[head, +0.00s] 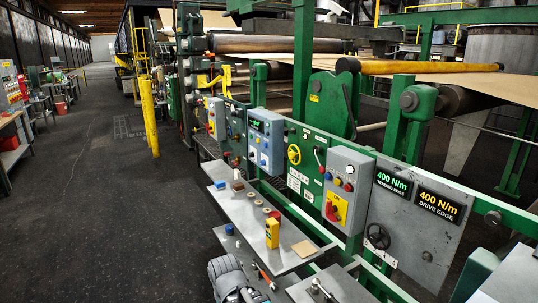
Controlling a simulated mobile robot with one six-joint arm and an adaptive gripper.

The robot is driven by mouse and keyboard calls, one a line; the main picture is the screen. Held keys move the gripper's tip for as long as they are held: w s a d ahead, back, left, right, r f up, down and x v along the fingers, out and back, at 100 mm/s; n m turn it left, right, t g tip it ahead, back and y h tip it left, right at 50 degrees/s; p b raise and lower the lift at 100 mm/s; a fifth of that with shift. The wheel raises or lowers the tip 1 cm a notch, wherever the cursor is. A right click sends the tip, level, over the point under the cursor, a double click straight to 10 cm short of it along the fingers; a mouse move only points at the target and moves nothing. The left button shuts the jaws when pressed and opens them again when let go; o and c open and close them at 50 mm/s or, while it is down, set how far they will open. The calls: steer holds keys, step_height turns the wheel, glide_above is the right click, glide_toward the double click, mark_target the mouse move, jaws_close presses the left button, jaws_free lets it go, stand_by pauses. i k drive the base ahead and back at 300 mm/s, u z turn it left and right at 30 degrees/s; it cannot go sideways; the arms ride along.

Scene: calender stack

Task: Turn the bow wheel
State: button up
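Two handwheels show on the machine's panels, and I cannot read which is marked as the bow wheel. A dark spoked handwheel (377,236) with a crank knob sits low on a grey panel (408,238), below two displays reading 400 N/m, tending edge and drive edge. A small white dial plate lies under it. A smaller yellow handwheel (294,154) sits on a green panel further left. Part of my grey arm end (232,279) shows at the bottom edge, left of and apart from both wheels. Its fingers cannot be made out.
A grey shelf (240,218) in front of the panels holds a yellow handheld device (272,232), a tan square pad (304,249) and small parts. A grey box with a red rotary switch (333,209) juts out left of the dark wheel. Open dark floor lies left.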

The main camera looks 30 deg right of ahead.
mark_target(291, 155)
steer(key=u, duration=0.05)
steer(key=i, duration=0.65)
steer(key=z, duration=0.55)
steer(key=i, duration=0.6)
steer(key=z, duration=0.6)
